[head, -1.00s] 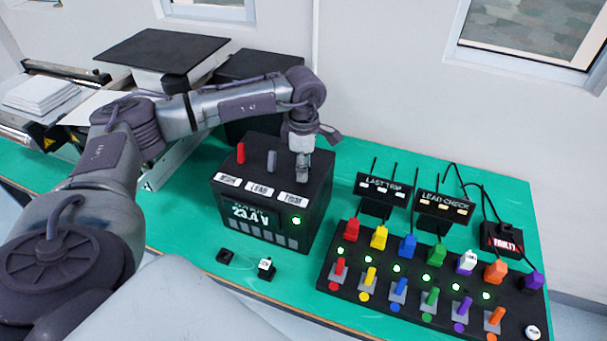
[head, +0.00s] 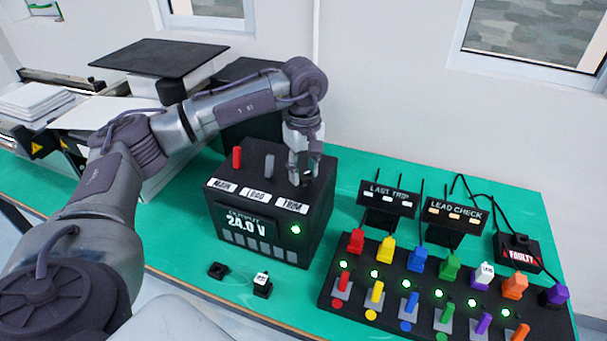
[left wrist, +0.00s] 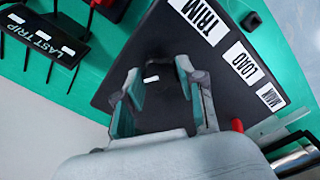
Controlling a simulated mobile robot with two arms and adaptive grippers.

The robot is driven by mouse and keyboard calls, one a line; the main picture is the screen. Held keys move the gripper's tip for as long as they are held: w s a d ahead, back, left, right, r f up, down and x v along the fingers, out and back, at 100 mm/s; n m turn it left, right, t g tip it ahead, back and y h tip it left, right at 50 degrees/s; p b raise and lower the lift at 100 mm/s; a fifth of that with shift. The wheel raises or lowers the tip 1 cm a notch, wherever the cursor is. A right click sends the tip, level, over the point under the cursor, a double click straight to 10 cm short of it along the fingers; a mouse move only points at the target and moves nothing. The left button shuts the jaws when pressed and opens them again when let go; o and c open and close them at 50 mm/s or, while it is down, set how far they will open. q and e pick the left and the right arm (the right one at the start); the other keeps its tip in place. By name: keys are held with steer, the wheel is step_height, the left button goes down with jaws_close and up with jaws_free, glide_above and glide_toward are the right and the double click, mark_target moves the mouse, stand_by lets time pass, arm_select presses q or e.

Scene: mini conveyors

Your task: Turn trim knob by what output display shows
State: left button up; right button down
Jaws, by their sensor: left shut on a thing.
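The black power unit (head: 322,205) stands on the green table, with MAIN, LOAD and TRIM labels on its top. Its output display (head: 250,224) reads 24.0 V, and a green light (head: 296,230) glows beside it. My left gripper (head: 303,178) points down at the unit's top behind the TRIM label (head: 291,205) and is shut on the trim knob. The fingers hide most of the knob; in the left wrist view, a small white mark (left wrist: 151,78) shows between the fingertips (left wrist: 158,88). My right gripper is out of view.
A red lever (head: 237,157) and a grey lever (head: 269,166) stand left of the gripper. LAST TRIP (head: 388,198) and LEAD CHECK (head: 453,215) panels, a black board (head: 385,262) of coloured plugs and switches, and a FAULTY box (head: 519,252) are to the right.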

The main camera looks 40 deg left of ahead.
mark_target(303, 174)
arm_select(q)
steer(key=shift+r+m, duration=0.1)
steer(key=shift+m, duration=0.4)
steer(key=o, duration=1.1)
steer(key=shift+o, duration=0.2)
step_height(303, 174, up, 12)
stand_by(0.3)
